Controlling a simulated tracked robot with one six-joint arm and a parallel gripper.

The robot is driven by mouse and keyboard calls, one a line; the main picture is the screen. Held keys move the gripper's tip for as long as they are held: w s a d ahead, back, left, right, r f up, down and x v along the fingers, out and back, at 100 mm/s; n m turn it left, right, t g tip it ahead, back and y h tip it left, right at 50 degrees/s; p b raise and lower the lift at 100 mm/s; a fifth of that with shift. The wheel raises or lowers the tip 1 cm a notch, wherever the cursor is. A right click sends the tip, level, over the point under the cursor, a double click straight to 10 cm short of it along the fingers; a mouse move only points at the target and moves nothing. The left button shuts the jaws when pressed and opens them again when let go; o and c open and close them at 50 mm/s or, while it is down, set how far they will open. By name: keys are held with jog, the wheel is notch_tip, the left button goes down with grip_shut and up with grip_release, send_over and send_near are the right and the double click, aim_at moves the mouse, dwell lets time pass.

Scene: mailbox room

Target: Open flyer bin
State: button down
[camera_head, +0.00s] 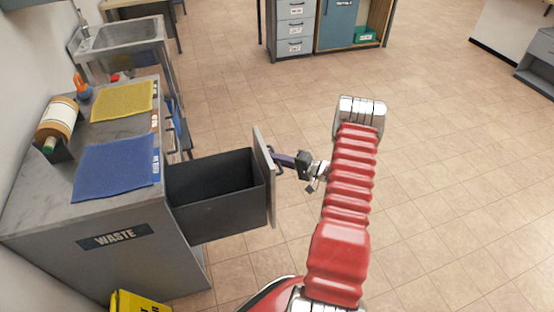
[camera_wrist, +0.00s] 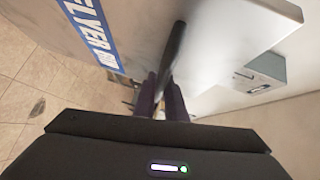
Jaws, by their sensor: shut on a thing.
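The flyer bin (camera_head: 215,196) is a dark grey drawer-like bin, pulled well out of the right side of the waste counter (camera_head: 60,230). It looks empty inside as far as I can see. Its light front panel (camera_head: 264,180) faces right, and the wrist view shows its blue label (camera_wrist: 92,30) reading "FLYER BIN". My gripper (camera_head: 280,159) is at the front panel, with its purple fingers shut on the dark bar handle (camera_wrist: 172,55). In the wrist view the fingers (camera_wrist: 160,98) close around the handle's lower part.
A yellow object (camera_head: 138,302) stands on the floor below the counter. A metal sink (camera_head: 122,38) is behind. The tiled floor on the right is clear.

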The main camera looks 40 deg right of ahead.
jog(key=shift+d+f, duration=0.15)
jog(key=c, duration=2.1)
grip_release()
jog(key=shift+s, duration=0.2)
jog(key=shift+s, duration=0.2)
jog(key=v, duration=1.3)
